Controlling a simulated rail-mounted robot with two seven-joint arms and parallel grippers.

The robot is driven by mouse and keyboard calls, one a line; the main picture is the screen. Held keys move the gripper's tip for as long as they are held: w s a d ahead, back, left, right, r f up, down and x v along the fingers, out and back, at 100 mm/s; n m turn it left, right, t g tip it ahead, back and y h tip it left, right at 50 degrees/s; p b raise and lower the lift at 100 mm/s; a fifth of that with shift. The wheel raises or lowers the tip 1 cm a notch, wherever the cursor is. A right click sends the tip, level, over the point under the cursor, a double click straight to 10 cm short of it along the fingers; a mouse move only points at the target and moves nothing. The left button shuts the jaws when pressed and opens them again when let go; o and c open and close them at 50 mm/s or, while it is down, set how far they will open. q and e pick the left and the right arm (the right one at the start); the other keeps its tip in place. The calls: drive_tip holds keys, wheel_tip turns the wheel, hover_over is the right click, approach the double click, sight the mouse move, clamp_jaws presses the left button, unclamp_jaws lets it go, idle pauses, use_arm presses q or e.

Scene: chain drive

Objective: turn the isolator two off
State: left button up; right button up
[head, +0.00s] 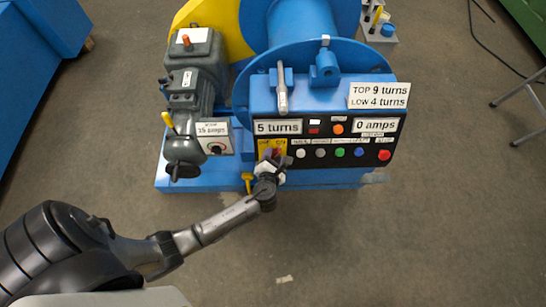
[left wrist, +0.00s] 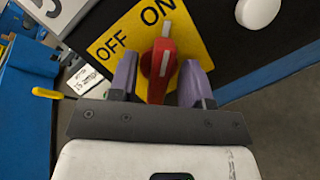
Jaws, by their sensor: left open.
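A yellow plate (head: 263,146) marked OFF and ON sits at the left end of the black control panel. In the left wrist view the plate (left wrist: 125,35) carries a red rotary handle (left wrist: 158,72) with a white line. The line points up, towards the ON side. I cannot read a number on this isolator. My left gripper (head: 272,160) is at the handle; in the left wrist view its two purple fingers (left wrist: 158,82) stand open, one on each side of the handle, with gaps visible. In the head view the gripper hides much of the handle. My right gripper is not in view.
The black panel (head: 335,142) has several coloured buttons right of the plate, including a red one (head: 384,155). A "15 amps" box (head: 215,140) with a small knob stands left. A grey motor (head: 195,75) is behind it.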

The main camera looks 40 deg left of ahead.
use_arm(q)
drive_tip(key=shift+c, duration=0.2)
clamp_jaws()
drive_tip(key=n+p, duration=0.1)
drive_tip(key=n, duration=0.2)
drive_tip(key=shift+y, duration=0.3)
drive_tip(key=n+y, duration=0.1)
drive_tip(key=n, duration=0.4)
drive_tip(key=shift+n+g, duration=0.3)
drive_tip(key=shift+g, duration=0.1)
drive_tip(key=n+g+y, duration=0.1)
drive_tip(key=n, duration=0.6)
drive_tip(key=shift+n+g+y, duration=0.3)
drive_tip(key=shift+n+g, duration=0.4)
drive_tip(key=shift+n, duration=1.8)
